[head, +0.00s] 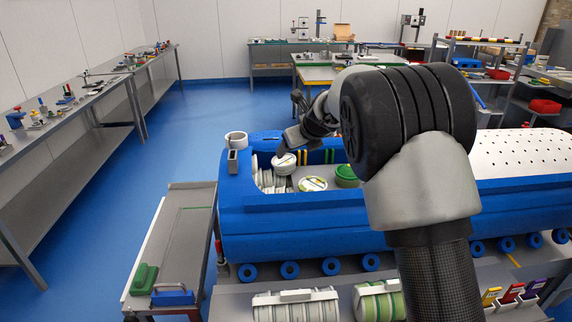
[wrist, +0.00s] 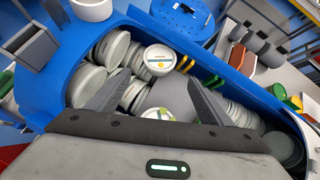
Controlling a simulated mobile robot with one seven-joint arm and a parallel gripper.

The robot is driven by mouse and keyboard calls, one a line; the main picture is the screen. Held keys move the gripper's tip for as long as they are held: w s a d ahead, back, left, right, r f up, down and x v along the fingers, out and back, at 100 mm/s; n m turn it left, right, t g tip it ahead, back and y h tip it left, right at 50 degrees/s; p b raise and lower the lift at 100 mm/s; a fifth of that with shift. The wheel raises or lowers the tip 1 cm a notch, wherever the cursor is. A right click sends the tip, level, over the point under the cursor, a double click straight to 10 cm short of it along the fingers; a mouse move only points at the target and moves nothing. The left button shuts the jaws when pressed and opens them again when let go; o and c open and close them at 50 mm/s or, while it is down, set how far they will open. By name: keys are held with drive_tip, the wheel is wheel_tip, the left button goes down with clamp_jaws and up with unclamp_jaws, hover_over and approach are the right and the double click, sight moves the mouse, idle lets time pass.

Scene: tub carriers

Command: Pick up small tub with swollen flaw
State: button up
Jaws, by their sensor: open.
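My gripper (head: 284,148) reaches down into the blue carrier (head: 300,240). In the wrist view its two fingers (wrist: 158,77) are spread apart with nothing held. A small white-lidded tub (wrist: 160,58) with a yellow dot lies just beyond the fingertips. A second tub (wrist: 158,113) with a green-and-yellow label shows between the fingers, partly hidden by the gripper body. In the head view, a white tub (head: 284,167) is right under the gripper and a labelled tub (head: 312,184) lies to its right. I cannot tell from these views which lid is swollen.
Rows of grey-white tubs (wrist: 115,50) stand on edge along the carrier's sides. A green tub (head: 346,172) is partly hidden by my arm. A white cup (head: 236,138) stands on the carrier's left end. The blue walls enclose the space closely.

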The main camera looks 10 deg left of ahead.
sight(285, 160)
drive_tip(key=p+x, duration=0.1)
drive_tip(key=x, duration=1.3)
drive_tip(key=shift+w+a+f+p, duration=0.15)
drive_tip(key=shift+w+f+p, duration=0.1)
drive_tip(key=shift+p, duration=0.1)
drive_tip(key=shift+s, duration=0.1)
drive_tip(key=c, duration=0.9)
drive_tip(key=shift+o, duration=0.2)
drive_tip(key=shift+r, duration=0.15)
